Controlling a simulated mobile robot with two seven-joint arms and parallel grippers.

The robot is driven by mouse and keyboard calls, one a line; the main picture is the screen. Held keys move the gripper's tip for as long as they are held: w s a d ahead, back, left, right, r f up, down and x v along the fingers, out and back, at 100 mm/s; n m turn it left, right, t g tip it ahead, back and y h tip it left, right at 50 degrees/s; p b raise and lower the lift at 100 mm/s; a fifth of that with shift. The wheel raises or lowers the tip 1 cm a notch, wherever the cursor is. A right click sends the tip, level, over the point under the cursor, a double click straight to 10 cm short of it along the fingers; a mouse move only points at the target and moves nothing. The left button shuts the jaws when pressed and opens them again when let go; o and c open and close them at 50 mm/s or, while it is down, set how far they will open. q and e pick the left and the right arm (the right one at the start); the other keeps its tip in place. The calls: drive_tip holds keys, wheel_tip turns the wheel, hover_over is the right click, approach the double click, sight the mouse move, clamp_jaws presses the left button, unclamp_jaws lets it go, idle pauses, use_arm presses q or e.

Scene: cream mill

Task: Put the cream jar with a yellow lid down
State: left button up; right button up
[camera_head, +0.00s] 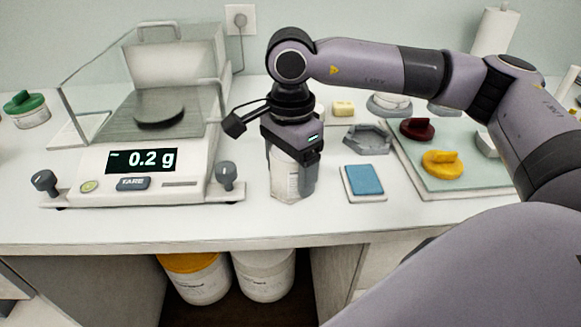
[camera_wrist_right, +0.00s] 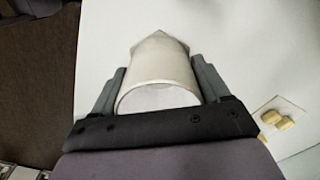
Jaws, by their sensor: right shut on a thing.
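My right gripper (camera_head: 292,160) points down over the counter, just right of the scale, and is shut on a pale cylindrical jar (camera_head: 288,178). In the right wrist view the jar (camera_wrist_right: 160,75) sits between the two fingers (camera_wrist_right: 160,88), with a pale round end toward the camera. A pale angular-edged piece (camera_wrist_right: 158,40) shows at its far end. The jar's lower end is at or close to the counter; I cannot tell if it touches. No yellow lid shows on it; the gripper hides its top in the head view. My left gripper is not in view.
The scale (camera_head: 140,185) with its clear shield stands left. A blue pad (camera_head: 364,180), a grey hexagonal dish (camera_head: 367,139) and a mat (camera_head: 470,184) with dark red (camera_head: 417,129) and yellow (camera_head: 443,165) pieces lie right. A green-lidded jar (camera_head: 28,110) stands far left. The counter's front edge (camera_head: 270,243) is near.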

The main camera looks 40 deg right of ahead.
drive_tip(key=shift+f, duration=0.15)
drive_tip(key=o, duration=1.1)
drive_tip(key=shift+r, duration=0.3)
wheel_tip(320, 180, up, 12)
drive_tip(key=shift+f, duration=0.15)
